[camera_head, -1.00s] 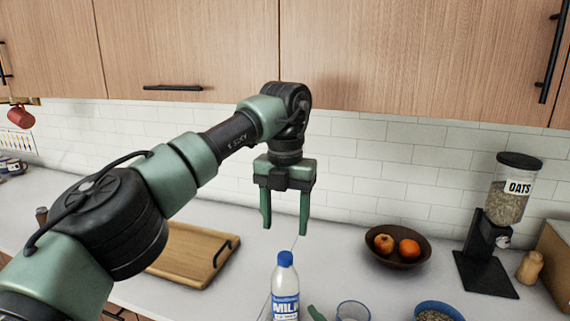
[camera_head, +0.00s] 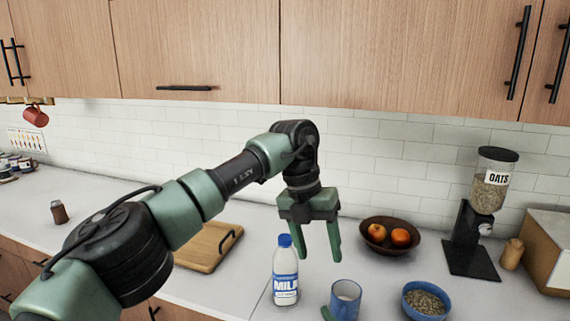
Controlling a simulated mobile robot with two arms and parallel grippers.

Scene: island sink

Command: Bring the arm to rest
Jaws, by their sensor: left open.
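My left arm comes in from the left over the counter. My left gripper (camera_head: 318,252) points down with its fingers apart and nothing between them. It appears behind and slightly right of the milk bottle (camera_head: 286,278), which stands upright with a blue cap. The gripper hangs in front of the white tiled wall, left of the fruit bowl. A small green tip at the bottom edge beside the blue cup may be part of my right gripper, but too little of it shows to tell its state.
A blue cup (camera_head: 345,301) and a blue bowl of oats (camera_head: 425,302) stand at the front. A brown bowl (camera_head: 388,248) holds fruit. An oats dispenser (camera_head: 480,220) stands at the right. A wooden board (camera_head: 203,251) lies behind my arm. Wooden cabinets (camera_head: 300,60) hang above.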

